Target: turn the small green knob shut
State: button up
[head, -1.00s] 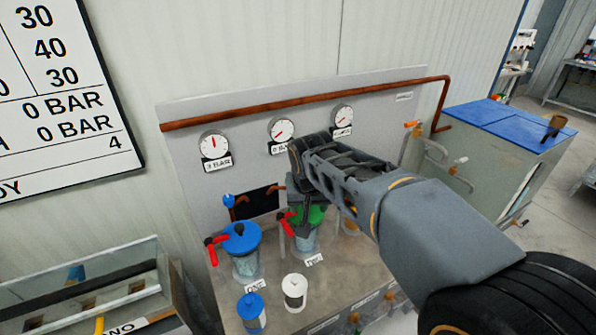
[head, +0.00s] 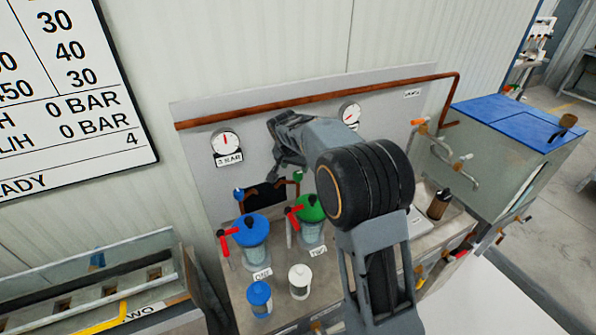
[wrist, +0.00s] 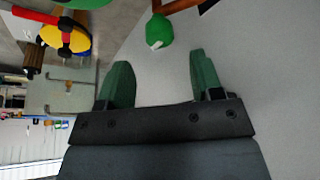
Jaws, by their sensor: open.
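The small green knob (wrist: 159,32), with a pale mark on its end, sits on a copper pipe in the wrist view. It lies beyond the fingertips of my gripper (wrist: 160,78), roughly in line with the gap between them. The green fingers are spread apart with nothing between them. In the head view the small green knob (head: 297,177) shows above the green-lidded pot, close to the panel. My gripper (head: 278,165) is in front of the panel, up and left of the knob, its fingers partly hidden.
A blue-lidded pot (head: 250,232) and a green-lidded pot (head: 311,209) with red handles stand on the bench below. A small blue knob (head: 239,193) is at the left. White (head: 300,281) and blue (head: 259,298) canisters stand in front. A copper pipe (head: 320,102) crosses the panel top.

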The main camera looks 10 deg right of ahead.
aim_at(298, 173)
jog(key=shift+p+x, duration=0.45)
jog(key=shift+x, duration=2.35)
jog(key=c, duration=0.9)
